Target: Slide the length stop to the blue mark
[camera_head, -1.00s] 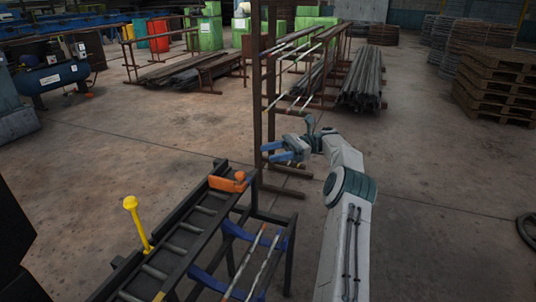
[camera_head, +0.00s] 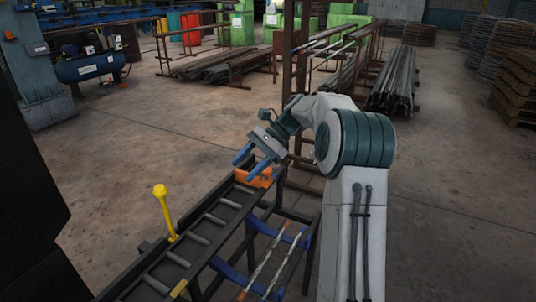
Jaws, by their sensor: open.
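The length stop, an orange block (camera_head: 262,178), sits at the far end of the black roller track (camera_head: 230,212). My gripper (camera_head: 245,165) has blue fingers, apart and empty, pointing down and left. In the picture it is just above and left of the orange stop and overlaps part of it; I cannot tell whether they touch. A yellow mark (camera_head: 179,289) shows on the track's right rail near the bottom of the picture. I cannot make out a blue mark on the track.
A yellow-knobbed lever (camera_head: 164,210) stands up at the track's left side. A rack with blue brackets (camera_head: 232,272) holds rods right of the track. A tall brown post (camera_head: 289,60) rises behind my gripper. Open floor lies to the left.

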